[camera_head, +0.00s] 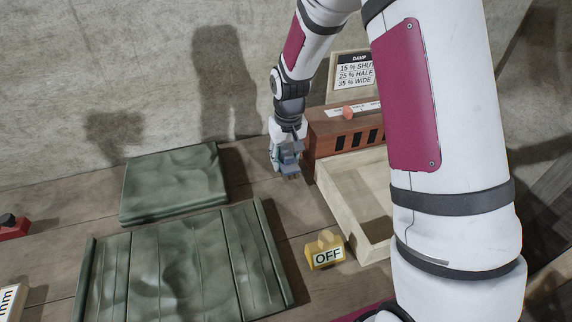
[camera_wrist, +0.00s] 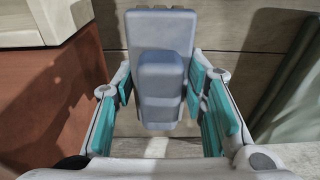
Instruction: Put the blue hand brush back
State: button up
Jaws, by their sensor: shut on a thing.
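The blue hand brush (camera_wrist: 160,45) is grey-blue and blocky and fills the middle of the wrist view. It sits between the teal-padded fingers of my gripper (camera_wrist: 165,105), which is shut on it. In the head view my gripper (camera_head: 286,160) points down, just left of the red-brown slotted box, and the brush (camera_head: 290,169) shows small at its fingertips. I cannot tell whether the brush touches the wooden boards below.
The red-brown box (camera_head: 320,148) and a pale wooden tray (camera_head: 339,210) stand close on the right. A damp notice (camera_head: 353,73) is behind. Folded green cloths (camera_head: 173,185) lie left. A yellow OFF block (camera_head: 325,250) is in front. Bare boards (camera_head: 250,165) lie between.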

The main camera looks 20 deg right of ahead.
aim_at(286, 165)
jog(key=shift+w+d, duration=0.15)
jog(key=shift+w, duration=0.25)
jog(key=shift+s+f, duration=0.1)
jog(key=shift+f, duration=1.7)
jog(key=shift+f, duration=0.1)
jog(key=o, duration=1.1)
